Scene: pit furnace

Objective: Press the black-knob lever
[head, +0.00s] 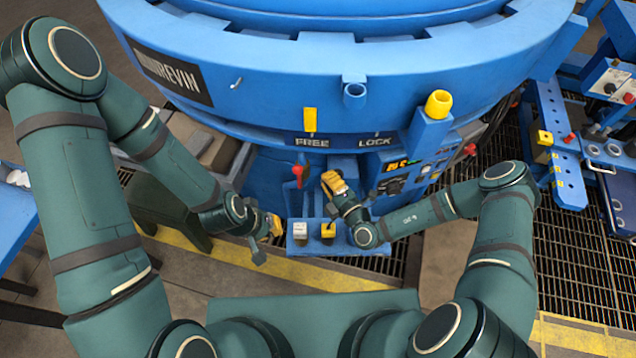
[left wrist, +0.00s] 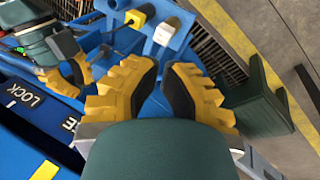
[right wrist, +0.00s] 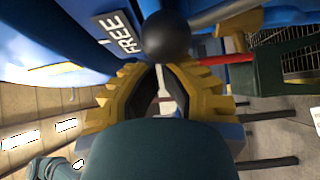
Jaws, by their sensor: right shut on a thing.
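The black knob (right wrist: 166,36) is a round ball directly at the fingertips of my right gripper (right wrist: 161,70) in the right wrist view. The fingers are shut on it, with a narrow gap between the pads behind it. In the head view my right gripper (head: 333,184) is in front of the blue furnace below the FREE and LOCK labels, and it hides the knob and its lever there. My left gripper (head: 272,226) is lower and to the left, empty. Its fingertips show a small gap in the left wrist view (left wrist: 163,68).
A red-knobbed lever (head: 298,171) stands just left of my right gripper. A low blue panel with a white block (head: 300,230) and a yellow block (head: 328,231) lies below. A control box with a display (head: 397,165) is at the right. A dark green stand (head: 165,205) is at the left.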

